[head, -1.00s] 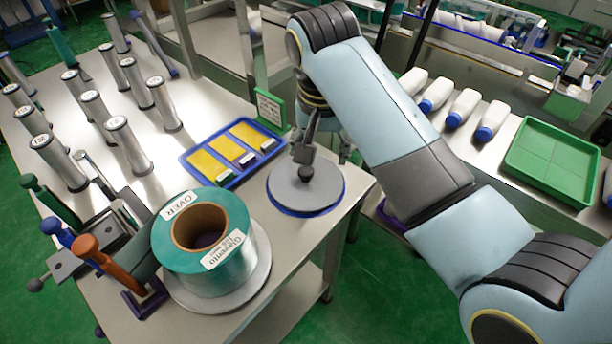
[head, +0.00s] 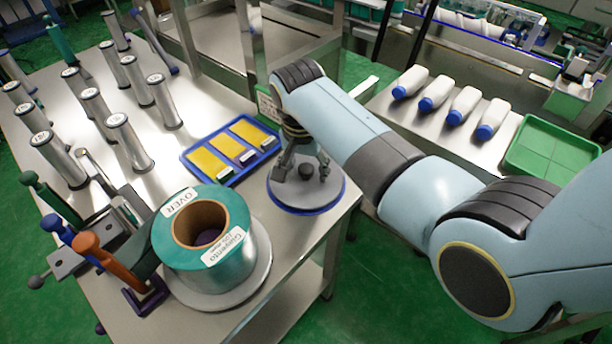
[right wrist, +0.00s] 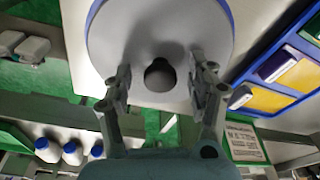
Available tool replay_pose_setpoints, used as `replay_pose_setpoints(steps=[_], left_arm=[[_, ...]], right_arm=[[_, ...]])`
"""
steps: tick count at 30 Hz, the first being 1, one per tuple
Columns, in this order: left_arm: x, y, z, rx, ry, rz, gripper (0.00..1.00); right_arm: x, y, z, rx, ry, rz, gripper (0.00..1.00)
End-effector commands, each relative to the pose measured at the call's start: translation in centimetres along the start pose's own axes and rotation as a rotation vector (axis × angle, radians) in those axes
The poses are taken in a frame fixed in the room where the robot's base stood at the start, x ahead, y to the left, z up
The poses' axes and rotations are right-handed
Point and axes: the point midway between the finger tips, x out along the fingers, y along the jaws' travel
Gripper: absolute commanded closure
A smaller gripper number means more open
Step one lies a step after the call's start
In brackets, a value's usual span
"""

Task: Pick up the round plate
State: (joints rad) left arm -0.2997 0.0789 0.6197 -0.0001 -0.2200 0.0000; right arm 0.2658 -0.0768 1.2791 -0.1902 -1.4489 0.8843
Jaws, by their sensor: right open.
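The round plate (head: 291,195) is a grey disc with a blue rim and a dark knob in its middle, lying at the table's right edge. It also shows in the right wrist view (right wrist: 125,27), with the knob (right wrist: 159,76) in front of it. My right gripper (head: 306,172) is above the plate with its fingers spread on either side of the knob. In the right wrist view the open fingers (right wrist: 160,82) stand apart from the knob, with a gap on each side. My left gripper is not in view.
A teal film roll (head: 208,247) on a grey disc stands just left of the plate. A blue tray (head: 190,158) with yellow cards lies behind it. Several metal cylinders (head: 129,142) stand at the left. White bottles (head: 465,106) and a green tray (head: 555,150) are on the right bench.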

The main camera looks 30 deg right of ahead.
Motion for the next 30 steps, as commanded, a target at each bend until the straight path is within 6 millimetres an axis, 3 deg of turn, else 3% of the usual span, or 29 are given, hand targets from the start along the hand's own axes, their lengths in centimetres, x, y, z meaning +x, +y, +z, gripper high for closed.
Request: replay_pose_setpoints(steps=[7, 20, 30], left_arm=[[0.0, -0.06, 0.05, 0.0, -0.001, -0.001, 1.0], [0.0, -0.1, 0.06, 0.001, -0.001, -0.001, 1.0], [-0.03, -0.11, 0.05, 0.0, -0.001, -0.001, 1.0]], right_arm=[[0.14, -0.03, -0.04, 0.0, 0.001, -0.002, 0.43], [0.12, -0.02, -0.03, 0.0, 0.001, -0.001, 0.99], [-0.18, -0.07, -0.11, 0.0, 0.002, -0.003, 1.0]])
